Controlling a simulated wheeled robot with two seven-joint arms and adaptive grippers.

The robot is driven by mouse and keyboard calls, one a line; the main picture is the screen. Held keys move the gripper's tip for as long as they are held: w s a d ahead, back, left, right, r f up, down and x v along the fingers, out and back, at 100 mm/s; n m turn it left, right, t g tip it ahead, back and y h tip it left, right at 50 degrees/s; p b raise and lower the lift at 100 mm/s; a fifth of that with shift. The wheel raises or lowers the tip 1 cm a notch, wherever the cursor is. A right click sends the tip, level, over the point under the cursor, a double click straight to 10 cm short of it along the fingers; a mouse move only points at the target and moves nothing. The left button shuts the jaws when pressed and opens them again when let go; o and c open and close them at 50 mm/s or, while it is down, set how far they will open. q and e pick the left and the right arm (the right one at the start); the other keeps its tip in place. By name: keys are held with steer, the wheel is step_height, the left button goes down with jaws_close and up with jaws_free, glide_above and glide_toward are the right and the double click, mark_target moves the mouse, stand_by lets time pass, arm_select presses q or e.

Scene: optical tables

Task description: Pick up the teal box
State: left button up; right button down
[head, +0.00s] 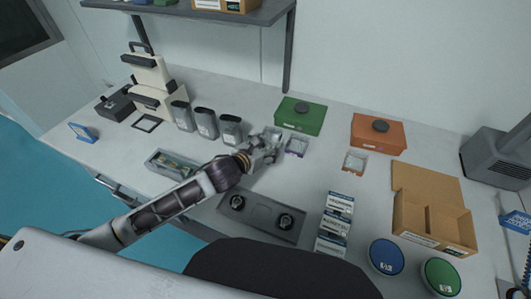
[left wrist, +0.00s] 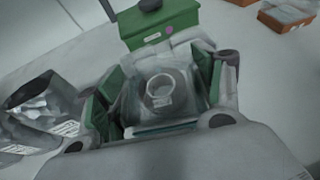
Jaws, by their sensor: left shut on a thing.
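My left gripper (head: 268,142) reaches in from the left over the light table, just left of a small purple-edged box. It is shut on the teal box (left wrist: 162,128). In the left wrist view this is a small box with a clear top, a dark teal edge and a pale ring-shaped thing showing inside. The green-padded fingers stand on both sides of it. In the head view the gripper mostly hides the box. I cannot tell whether it touches the table. My right gripper is not in view.
A green box (head: 301,116) stands just beyond the gripper. The purple-edged box (head: 297,146), an orange box (head: 378,133) and a small orange-edged box (head: 354,161) lie to the right. Dark containers (head: 205,122) stand to the left. A dark tray (head: 262,215) lies in front.

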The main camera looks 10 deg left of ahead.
arm_select(q)
step_height(320, 180, up, 2)
steer(key=shift+r, duration=0.7)
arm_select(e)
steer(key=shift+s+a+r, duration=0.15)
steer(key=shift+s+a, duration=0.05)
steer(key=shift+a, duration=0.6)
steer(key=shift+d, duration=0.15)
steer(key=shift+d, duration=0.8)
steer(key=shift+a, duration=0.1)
